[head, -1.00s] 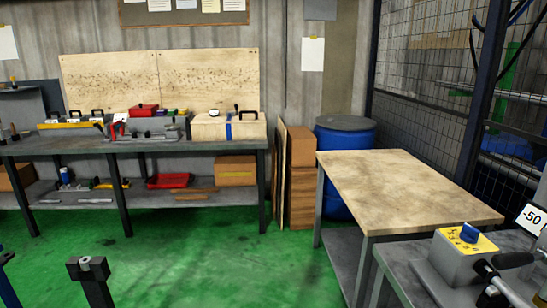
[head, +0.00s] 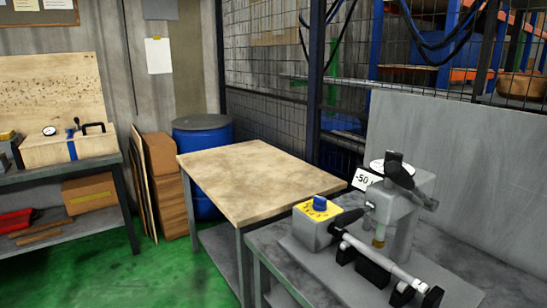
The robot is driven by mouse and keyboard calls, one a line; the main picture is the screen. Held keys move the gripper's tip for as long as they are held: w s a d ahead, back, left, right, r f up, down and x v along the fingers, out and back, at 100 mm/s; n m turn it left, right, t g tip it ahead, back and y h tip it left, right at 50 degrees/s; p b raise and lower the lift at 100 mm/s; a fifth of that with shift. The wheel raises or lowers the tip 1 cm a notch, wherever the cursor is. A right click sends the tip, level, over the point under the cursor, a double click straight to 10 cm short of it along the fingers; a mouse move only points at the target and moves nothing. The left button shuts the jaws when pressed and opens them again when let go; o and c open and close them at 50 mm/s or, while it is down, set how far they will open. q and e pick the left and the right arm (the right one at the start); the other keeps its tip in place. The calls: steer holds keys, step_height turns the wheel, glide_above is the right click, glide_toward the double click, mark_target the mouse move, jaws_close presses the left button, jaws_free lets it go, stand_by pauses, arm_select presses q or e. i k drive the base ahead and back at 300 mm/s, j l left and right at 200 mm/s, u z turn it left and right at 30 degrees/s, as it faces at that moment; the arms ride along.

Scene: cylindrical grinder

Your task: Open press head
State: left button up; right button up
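The press (head: 403,232) stands on the grey bench at the right, a grey upright body on a flat base. Its head (head: 405,184) overhangs the base, with a white round dial and a black handle (head: 400,172) on top. A brass-coloured tip (head: 379,240) points down under the head. A silver rod (head: 380,257) lies across black supports in front of the press, below the tip. I cannot tell whether the head is latched. Neither of my grippers is in view.
A grey control box with a yellow top and blue knob (head: 320,204) sits left of the press. A "-50" sign (head: 363,180) is behind it. A wood-topped table (head: 250,175) adjoins the bench, and a grey panel (head: 470,150) stands behind. Green floor (head: 170,280) is clear at the left.

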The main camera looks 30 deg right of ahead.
mark_target(385, 206)
steer(key=z, duration=1.65)
